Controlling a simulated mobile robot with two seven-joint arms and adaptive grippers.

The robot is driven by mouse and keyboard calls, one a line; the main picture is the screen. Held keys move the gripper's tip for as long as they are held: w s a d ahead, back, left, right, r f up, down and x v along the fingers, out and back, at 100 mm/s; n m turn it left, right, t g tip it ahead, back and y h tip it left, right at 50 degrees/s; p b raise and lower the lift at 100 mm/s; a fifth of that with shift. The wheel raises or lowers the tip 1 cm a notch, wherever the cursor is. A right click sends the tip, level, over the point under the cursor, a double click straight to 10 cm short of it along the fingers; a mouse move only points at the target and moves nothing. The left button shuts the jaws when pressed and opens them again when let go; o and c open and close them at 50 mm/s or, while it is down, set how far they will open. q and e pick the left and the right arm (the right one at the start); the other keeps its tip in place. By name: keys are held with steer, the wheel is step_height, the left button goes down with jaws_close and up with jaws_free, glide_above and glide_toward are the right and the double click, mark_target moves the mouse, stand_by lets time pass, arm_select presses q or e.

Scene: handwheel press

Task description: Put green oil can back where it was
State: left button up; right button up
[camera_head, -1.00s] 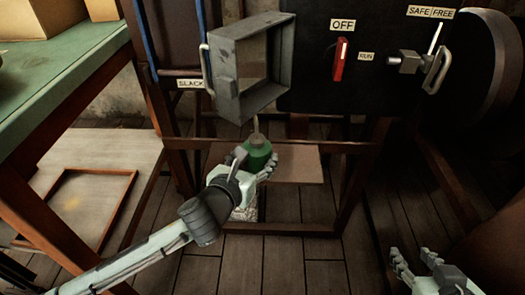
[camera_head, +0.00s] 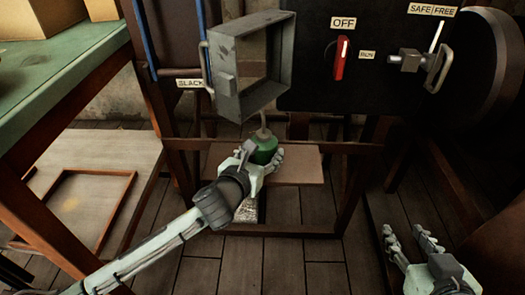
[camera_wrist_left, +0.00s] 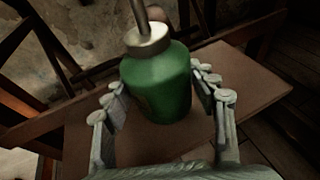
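The green oil can (camera_head: 264,148), with a grey collar and thin spout, stands about upright over the low wooden shelf board (camera_head: 300,170) under the press. My left gripper (camera_head: 262,160) is around its body. In the left wrist view the can (camera_wrist_left: 160,85) sits between the two fingers (camera_wrist_left: 160,100), which lie close against its sides. I cannot tell whether its base touches the board. My right gripper (camera_head: 406,234) is open and empty at the lower right.
A grey metal box frame (camera_head: 240,105) hangs just above the can's spout. Wooden press legs (camera_head: 172,160) and a crossbar flank the board. A green-topped bench (camera_head: 60,75) is at left; a red switch (camera_head: 340,58) is above.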

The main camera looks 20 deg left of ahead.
arm_select(q)
steer(key=o, duration=0.4)
steer(key=shift+c, duration=0.2)
steer(key=shift+r, duration=0.15)
steer(key=d+p+v, duration=0.1)
steer(key=v, duration=1)
steer(key=s+a+f+n+g, duration=0.1)
steer(key=s+f+n+g, duration=0.1)
steer(key=n, duration=1.5)
steer(key=s+a+f+n+g, duration=0.2)
steer(key=s+f+n+g, duration=0.1)
steer(key=n, duration=1.4)
steer(key=s+f, duration=0.1)
steer(key=s, duration=0.1)
steer(key=shift+s+f, duration=0.2)
steer(key=shift+s, duration=0.2)
arm_select(e)
steer(key=s+d+f+g+h, duration=0.1)
steer(key=s+d+f+g, duration=0.2)
steer(key=d+f, duration=0.1)
steer(key=shift+s+f+m+h, duration=0.2)
steer(key=shift+m+h, duration=0.1)
steer(key=shift+h, duration=0.1)
